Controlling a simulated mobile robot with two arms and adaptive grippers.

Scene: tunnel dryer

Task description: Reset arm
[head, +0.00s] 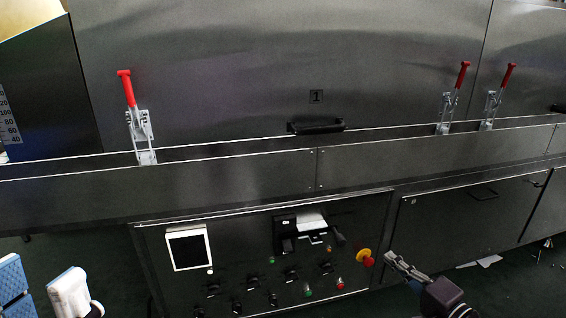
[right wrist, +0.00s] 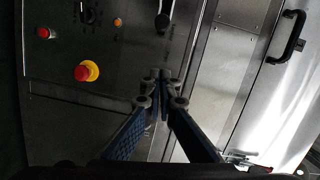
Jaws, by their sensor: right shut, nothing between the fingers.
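My right gripper (head: 391,258) is at the lower right in the head view, in front of the dryer's lower panels and just right of the red and yellow emergency stop button (head: 365,257). In the right wrist view the gripper (right wrist: 161,76) has its fingertips together with nothing between them. The emergency stop (right wrist: 87,71) shows there to the left of the fingers, apart from them. At the lower left of the head view are white and blue parts of my own body. My left gripper's fingers cannot be made out.
The dark control panel (head: 240,250) carries a white-framed screen (head: 187,247), knobs and buttons. Red-handled toggle clamps (head: 127,90) stand along the ledge. A black handle (head: 316,126) sits on the dryer hood (head: 250,60). Small debris lies on the floor at right.

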